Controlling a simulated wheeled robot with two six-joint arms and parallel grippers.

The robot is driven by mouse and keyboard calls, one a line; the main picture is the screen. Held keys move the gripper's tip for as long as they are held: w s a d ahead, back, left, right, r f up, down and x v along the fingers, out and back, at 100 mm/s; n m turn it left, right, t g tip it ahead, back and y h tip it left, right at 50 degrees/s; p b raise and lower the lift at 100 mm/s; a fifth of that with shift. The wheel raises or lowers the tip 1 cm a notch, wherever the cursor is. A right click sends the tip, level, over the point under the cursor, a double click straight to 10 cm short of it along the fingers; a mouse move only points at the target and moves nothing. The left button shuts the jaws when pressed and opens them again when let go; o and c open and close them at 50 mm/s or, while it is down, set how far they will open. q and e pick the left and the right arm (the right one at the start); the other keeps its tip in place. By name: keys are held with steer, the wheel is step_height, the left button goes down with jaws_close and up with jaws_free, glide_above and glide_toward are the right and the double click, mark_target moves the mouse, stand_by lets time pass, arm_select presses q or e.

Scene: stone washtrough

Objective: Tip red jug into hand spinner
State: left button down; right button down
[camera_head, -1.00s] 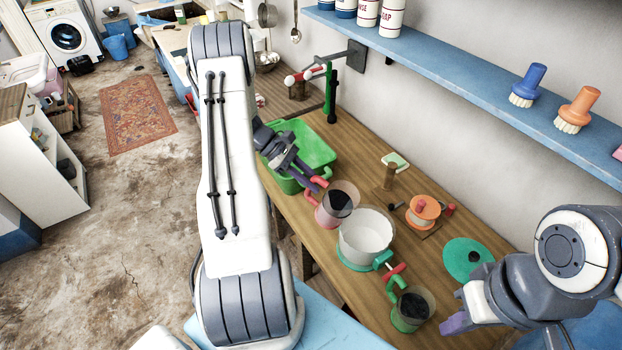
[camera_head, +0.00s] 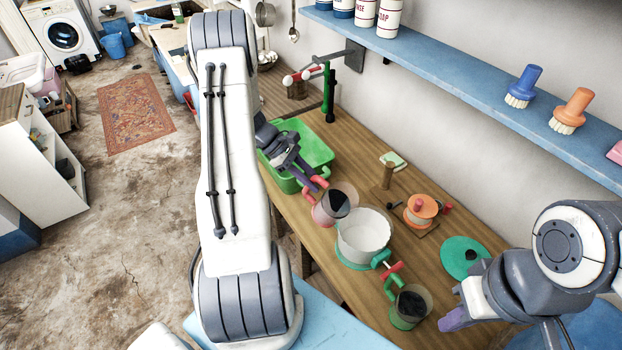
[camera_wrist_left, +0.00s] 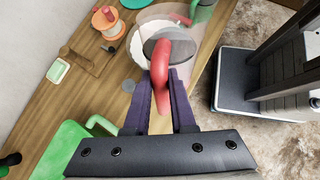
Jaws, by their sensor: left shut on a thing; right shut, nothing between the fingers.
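The red jug (camera_head: 323,213) is a clear cup with a red handle and dark contents. My left gripper (camera_head: 319,181) is shut on its red handle. In the left wrist view, the red handle (camera_wrist_left: 166,80) lies between the purple fingers of my left gripper (camera_wrist_left: 162,82). The jug is beside the rim of the hand spinner (camera_head: 362,240), a clear tub, white inside, on a green base with a crank at its front. I cannot tell whether they touch, and no pouring shows. My right gripper (camera_head: 452,322) is shut and empty at the bench's right.
A second jug (camera_head: 411,306) with a green handle stands in front of the spinner. A round green lid (camera_head: 458,262) lies to its right. A green basin (camera_head: 313,148) is behind the left gripper. An orange spool (camera_head: 421,211) and a wooden post stand near the wall.

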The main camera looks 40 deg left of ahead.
mark_target(318, 176)
arm_select(q)
steer(key=shift+d+r+y+p, duration=0.35)
steer(key=shift+r+y+p, duration=0.05)
steer(key=shift+r+y, duration=0.15)
steer(key=shift+y, duration=0.25)
steer(key=shift+d+r+y+p, duration=0.35)
steer(key=shift+d+r+y, duration=0.05)
steer(key=shift+d+y, duration=0.4)
steer(key=shift+y, duration=0.2)
